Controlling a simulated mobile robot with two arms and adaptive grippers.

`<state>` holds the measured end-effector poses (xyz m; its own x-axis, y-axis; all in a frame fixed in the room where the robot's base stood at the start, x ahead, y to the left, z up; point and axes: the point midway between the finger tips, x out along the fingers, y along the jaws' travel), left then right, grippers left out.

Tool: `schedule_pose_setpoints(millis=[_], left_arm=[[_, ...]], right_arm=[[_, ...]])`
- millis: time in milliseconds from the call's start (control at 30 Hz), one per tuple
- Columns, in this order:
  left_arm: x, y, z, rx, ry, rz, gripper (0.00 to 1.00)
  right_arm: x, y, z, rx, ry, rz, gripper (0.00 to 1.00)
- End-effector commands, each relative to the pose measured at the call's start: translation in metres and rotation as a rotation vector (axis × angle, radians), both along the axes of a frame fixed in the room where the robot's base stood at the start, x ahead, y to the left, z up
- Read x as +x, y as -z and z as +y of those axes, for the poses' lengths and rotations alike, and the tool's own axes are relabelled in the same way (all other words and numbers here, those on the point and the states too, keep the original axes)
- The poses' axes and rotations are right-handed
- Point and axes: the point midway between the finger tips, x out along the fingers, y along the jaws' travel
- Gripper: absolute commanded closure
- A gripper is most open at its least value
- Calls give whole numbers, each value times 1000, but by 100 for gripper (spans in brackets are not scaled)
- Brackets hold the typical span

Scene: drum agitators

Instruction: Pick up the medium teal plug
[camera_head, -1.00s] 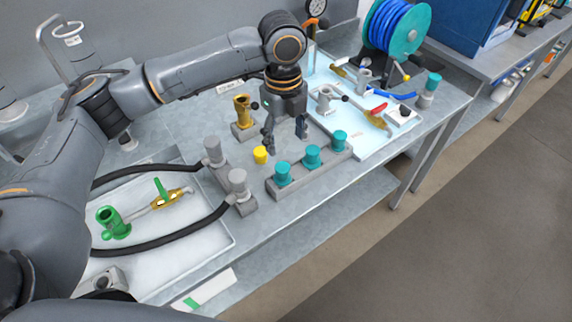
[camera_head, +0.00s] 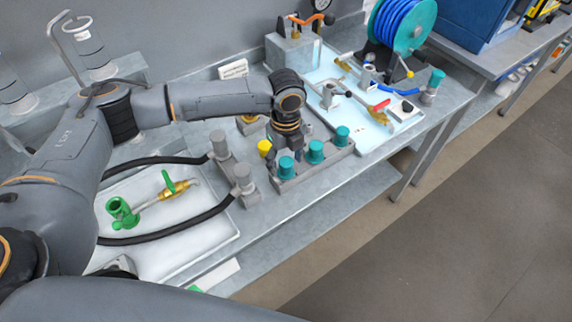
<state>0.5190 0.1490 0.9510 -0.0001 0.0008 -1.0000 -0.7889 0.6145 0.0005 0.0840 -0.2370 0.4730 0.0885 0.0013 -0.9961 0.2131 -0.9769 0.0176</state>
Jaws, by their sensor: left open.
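Three teal plugs stand upright in a row on a grey rack: a left one (camera_head: 286,167), a middle one (camera_head: 316,151) and a right one (camera_head: 342,135). They look close in size, so I cannot tell surely which is the medium one. The grey rack (camera_head: 310,172) lies near the table's front edge. My left gripper (camera_head: 286,152) is open and points down, just behind the left and middle plugs. Its fingers are partly hard to make out there, and I see no plug held. My right gripper is not in view.
A yellow plug (camera_head: 264,148) stands left of the gripper. Grey capped fittings (camera_head: 242,174) with black hoses are further left, beside a white tray (camera_head: 200,240) with a green valve (camera_head: 120,212). A hose reel (camera_head: 402,25) and another teal-topped piece (camera_head: 437,79) are at right.

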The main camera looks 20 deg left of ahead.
Motion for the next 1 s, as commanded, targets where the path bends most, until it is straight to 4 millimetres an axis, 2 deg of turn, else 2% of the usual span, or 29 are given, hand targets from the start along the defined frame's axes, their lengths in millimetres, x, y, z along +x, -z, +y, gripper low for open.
schedule_pose_setpoints(millis=[133,367,600,667,1000], left_arm=[[-1,13,0,0,1,1,38],[0,15,0,0,1,0,38],[0,15,0,0,1,0,87],[0,15,0,0,1,0,98],[0,14,0,-1,1,-1,98]], right_arm=[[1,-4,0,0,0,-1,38],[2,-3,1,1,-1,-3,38],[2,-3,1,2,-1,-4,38],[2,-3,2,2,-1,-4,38],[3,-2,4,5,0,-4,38]])
